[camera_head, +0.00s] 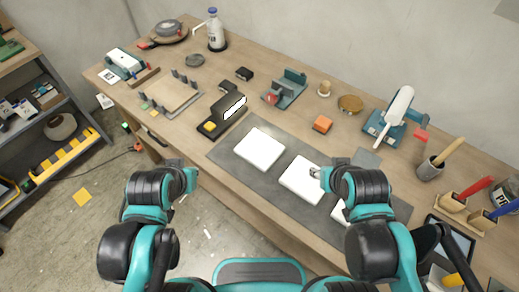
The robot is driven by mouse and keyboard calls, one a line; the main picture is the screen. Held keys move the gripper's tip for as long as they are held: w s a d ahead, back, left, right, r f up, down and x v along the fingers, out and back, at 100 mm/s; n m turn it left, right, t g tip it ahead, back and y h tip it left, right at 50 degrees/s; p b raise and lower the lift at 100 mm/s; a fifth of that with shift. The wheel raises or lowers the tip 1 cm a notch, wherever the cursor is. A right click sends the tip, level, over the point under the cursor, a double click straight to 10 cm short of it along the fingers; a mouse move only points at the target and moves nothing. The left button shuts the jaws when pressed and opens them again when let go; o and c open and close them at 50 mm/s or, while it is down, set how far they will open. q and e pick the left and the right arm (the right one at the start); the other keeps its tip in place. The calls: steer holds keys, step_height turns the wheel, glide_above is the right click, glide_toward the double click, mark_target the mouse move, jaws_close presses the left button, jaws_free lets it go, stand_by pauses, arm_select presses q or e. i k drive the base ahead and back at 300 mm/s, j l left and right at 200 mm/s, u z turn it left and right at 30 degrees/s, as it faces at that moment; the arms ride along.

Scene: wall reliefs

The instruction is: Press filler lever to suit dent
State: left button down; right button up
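Three white tiles lie in a row on a dark grey mat (228,157): a left tile (259,149), a middle tile (302,182) and a right tile (338,212), partly hidden by my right arm. No dent can be made out on them. A white tube (398,105) stands tilted in a teal holder (375,124) behind the mat, with a red part (420,135) at its right. My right gripper (315,173) is over the middle tile's right edge; its finger opening is unclear. My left gripper (186,194) is at the table's front edge, left of the mat, its fingers mostly hidden.
A black device with a yellow button (209,127) stands left of the mat. An orange block (322,124), brass dish (350,104) and teal clamp (287,90) stand behind. A grey cup (430,170) and red- and blue-handled tools are at right.

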mark_target(420, 134)
steer(key=z, duration=1.6)
